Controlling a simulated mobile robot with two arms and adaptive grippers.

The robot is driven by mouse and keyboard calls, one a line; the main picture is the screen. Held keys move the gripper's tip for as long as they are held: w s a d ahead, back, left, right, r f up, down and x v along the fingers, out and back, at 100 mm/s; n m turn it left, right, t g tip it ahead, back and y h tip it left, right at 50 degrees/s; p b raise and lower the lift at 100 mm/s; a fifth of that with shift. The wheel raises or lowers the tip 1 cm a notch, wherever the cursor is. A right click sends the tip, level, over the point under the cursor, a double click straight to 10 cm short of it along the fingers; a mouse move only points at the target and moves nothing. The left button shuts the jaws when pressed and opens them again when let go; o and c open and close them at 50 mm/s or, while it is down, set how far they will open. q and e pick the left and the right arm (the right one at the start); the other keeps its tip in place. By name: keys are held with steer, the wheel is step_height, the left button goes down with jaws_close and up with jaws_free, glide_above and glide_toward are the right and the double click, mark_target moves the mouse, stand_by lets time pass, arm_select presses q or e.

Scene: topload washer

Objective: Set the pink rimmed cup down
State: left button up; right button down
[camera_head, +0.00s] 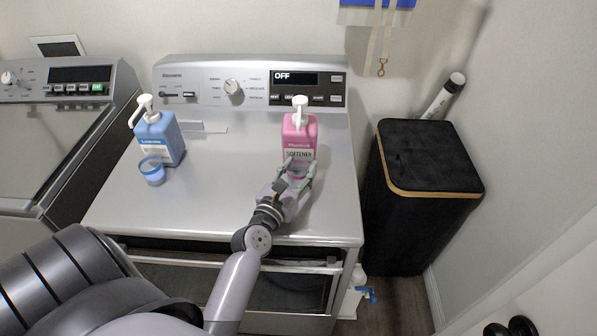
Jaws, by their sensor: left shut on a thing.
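My left gripper (299,170) is over the right half of the grey washer top (230,190), just in front of the pink softener bottle (299,134). Its fingers are shut on the pink rimmed cup (298,173), which is small and mostly hidden by the fingers. I cannot tell whether the cup touches the washer top. The pink bottle stands upright with a white pump, its lower part hidden behind the gripper. My right gripper is not in view.
A blue pump bottle (162,138) and a blue rimmed cup (152,171) stand on the left of the washer top. The middle between them and my gripper is clear. A black hamper (425,200) stands to the right. The control panel (250,86) is at the back.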

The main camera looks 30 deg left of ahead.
arm_select(q)
steer(key=shift+f, duration=0.2)
steer(key=o, duration=0.8)
steer(key=shift+o, duration=0.2)
steer(key=shift+r, duration=0.1)
steer(key=shift+r, duration=0.2)
steer(key=shift+s+f, duration=0.2)
steer(key=shift+s, duration=0.15)
steer(key=s+b, duration=0.1)
steer(key=s, duration=0.2)
steer(key=s+d+b, duration=0.1)
steer(key=s, duration=0.2)
steer(key=s+b, duration=0.1)
steer(key=s, duration=0.3)
steer(key=shift+s+d, duration=0.1)
steer(key=shift+d, duration=0.25)
steer(key=shift+s+d+r, duration=0.1)
steer(key=shift+s+r, duration=0.1)
steer(key=shift+s, duration=0.35)
